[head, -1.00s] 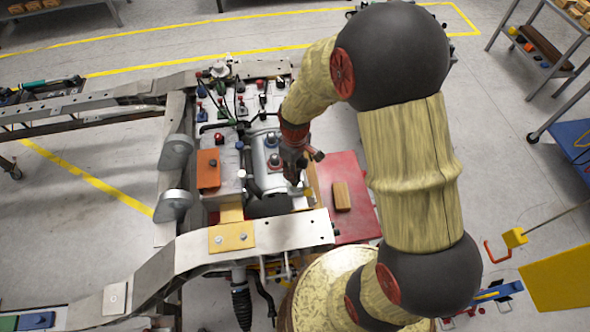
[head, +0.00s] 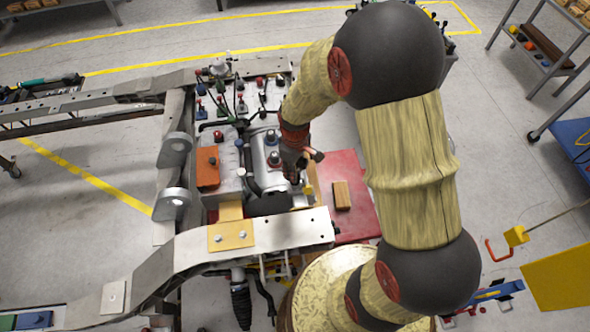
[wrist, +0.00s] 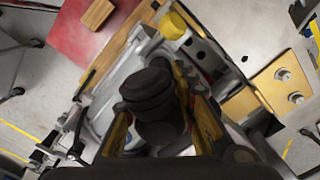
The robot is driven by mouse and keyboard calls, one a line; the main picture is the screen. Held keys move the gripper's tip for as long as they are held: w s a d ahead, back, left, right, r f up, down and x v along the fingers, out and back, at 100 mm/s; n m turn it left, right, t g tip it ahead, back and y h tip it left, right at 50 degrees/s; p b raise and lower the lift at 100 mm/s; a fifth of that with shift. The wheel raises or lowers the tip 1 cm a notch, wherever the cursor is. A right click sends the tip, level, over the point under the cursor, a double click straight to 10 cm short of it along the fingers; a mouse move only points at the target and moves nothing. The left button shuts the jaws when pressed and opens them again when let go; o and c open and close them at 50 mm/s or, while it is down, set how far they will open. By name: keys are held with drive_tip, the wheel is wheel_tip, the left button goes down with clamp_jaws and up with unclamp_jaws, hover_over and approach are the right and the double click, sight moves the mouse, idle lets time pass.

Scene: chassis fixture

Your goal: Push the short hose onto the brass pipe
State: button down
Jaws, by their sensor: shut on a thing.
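My gripper (head: 292,172) is over the front right part of the chassis machinery in the head view. In the wrist view my gripper (wrist: 162,128) is shut on a short, thick black hose (wrist: 150,92), with a yellow-lined finger on either side. A round yellow-brass stub (wrist: 173,25), which looks like the brass pipe, stands just beyond the hose in the wrist view. It also shows as a small yellow spot (head: 309,190) beside my gripper in the head view. The hose appears apart from it. The hose's far end is hidden.
A silver cylinder block (head: 262,160) stands left of my gripper. A steel rail with a tan plate (head: 230,236) runs in front. A red board (head: 352,172) with a wooden block (head: 342,195) lies to the right. An orange box (head: 207,168) sits farther left.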

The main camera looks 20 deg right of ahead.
drive_tip(key=shift+f+b, duration=0.3)
drive_tip(key=shift+f, duration=0.3)
drive_tip(key=shift+f+b, duration=0.3)
drive_tip(key=shift+f, duration=0.2)
drive_tip(key=c, duration=1.4)
unclamp_jaws()
drive_tip(key=shift+r+p, duration=2.2)
drive_tip(key=shift+r, duration=0.9)
